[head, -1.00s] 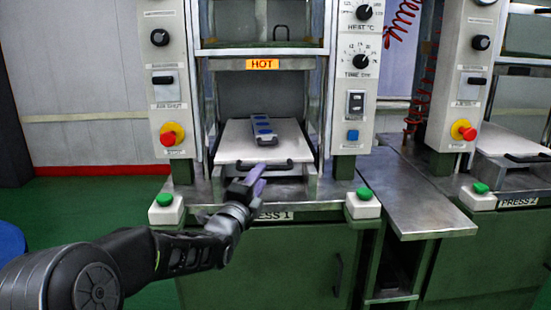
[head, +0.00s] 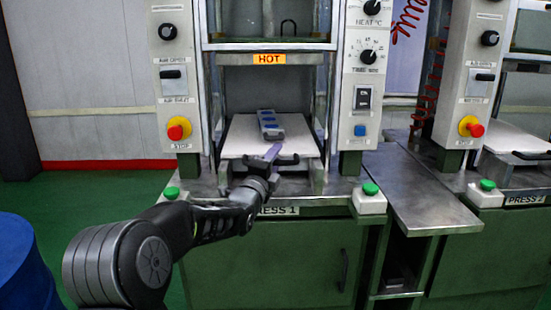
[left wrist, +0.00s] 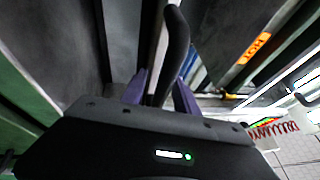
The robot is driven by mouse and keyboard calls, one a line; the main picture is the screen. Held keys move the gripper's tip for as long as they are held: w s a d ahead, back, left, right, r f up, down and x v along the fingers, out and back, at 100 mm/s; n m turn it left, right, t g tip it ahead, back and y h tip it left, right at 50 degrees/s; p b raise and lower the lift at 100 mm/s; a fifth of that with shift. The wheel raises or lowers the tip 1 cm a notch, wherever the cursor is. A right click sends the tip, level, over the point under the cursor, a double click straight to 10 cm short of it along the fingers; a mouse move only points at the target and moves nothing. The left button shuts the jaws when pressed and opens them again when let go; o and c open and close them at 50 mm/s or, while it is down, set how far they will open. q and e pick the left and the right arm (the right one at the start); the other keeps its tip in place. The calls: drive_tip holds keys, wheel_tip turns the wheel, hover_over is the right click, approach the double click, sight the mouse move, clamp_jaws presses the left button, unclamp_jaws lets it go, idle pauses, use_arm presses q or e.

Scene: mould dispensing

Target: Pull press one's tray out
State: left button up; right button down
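Press one's tray (head: 238,138) is a pale flat plate in the lower opening of the press, with a dark bar handle (head: 287,160) on its front edge. A grey mould with blue cavities (head: 270,125) lies on it. My left gripper (head: 272,153) is at the handle. In the left wrist view, the purple fingers (left wrist: 160,88) stand apart on either side of the dark handle (left wrist: 176,45). A firm grip on it does not show. My right gripper is not in view.
Press one's posts and control panels (head: 365,75) flank the opening, under an orange HOT sign (head: 269,59). Green buttons (head: 172,192) (head: 370,188) stand at both front corners. A bare metal side table (head: 420,190) is to the right. A blue drum (head: 22,265) stands at lower left.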

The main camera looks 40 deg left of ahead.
use_arm(q)
drive_tip(key=shift+w, duration=0.2)
drive_tip(key=shift+c, duration=0.3)
drive_tip(key=shift+r, duration=0.15)
clamp_jaws()
